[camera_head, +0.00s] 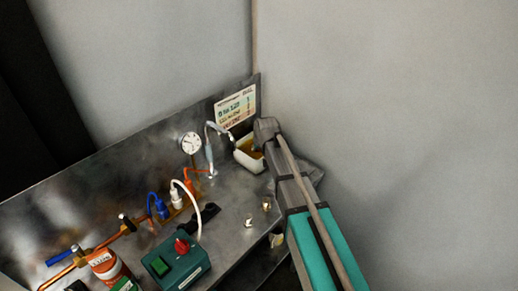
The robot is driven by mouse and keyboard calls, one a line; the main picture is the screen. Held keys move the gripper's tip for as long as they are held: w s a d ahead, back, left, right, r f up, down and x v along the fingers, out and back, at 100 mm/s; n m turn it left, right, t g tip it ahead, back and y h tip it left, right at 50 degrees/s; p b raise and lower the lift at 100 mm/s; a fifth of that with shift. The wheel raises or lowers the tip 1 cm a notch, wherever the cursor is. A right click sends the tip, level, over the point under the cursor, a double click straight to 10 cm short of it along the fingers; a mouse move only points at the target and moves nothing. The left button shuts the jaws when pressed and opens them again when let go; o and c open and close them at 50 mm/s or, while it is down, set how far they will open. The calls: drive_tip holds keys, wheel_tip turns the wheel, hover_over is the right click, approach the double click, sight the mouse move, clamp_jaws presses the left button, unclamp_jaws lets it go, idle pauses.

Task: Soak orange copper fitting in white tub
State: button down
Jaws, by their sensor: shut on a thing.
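The white tub (240,158) stands at the back right of the metal bench, with amber-brown liquid inside. My gripper (259,146) is at the tub's right rim, pointing down over its opening, and is shut. My wrist and the small scale hide the fingertips and most of what they hold. I cannot clearly see the orange copper fitting in the jaws, nor whether it touches the liquid.
Two small metallic pieces (266,204) lie on the bench in front of the tub. A gauge (190,144), a copper pipe with coloured valves, a green switch box (177,267) and an orange-red can (107,267) occupy the left. A label card (236,107) is behind the tub.

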drive_tip(key=shift+r, duration=0.15)
drive_tip(key=shift+r+p, duration=4.8)
drive_tip(key=shift+p, duration=0.15)
drive_tip(key=shift+r+p, duration=2.05)
